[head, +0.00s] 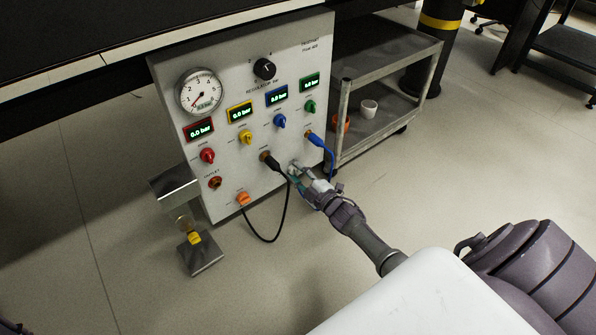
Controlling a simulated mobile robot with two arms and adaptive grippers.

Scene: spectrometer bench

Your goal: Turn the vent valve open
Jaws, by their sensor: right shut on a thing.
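The grey control panel (225,200) stands upright in the middle left of the head view. My right gripper (295,172) reaches its lower right part, between the black plug and the blue plug. It is shut on a small fitting there, apparently the vent valve. The fingers hide most of that valve, so its handle angle and label cannot be read. My left gripper is not in view.
The black plug (268,158) has a cable looping below the panel, close to my right gripper. The blue plug (316,139) and its cable hang just right of it. A grey cart (390,62) stands behind right. A metal stand (201,255) is at left.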

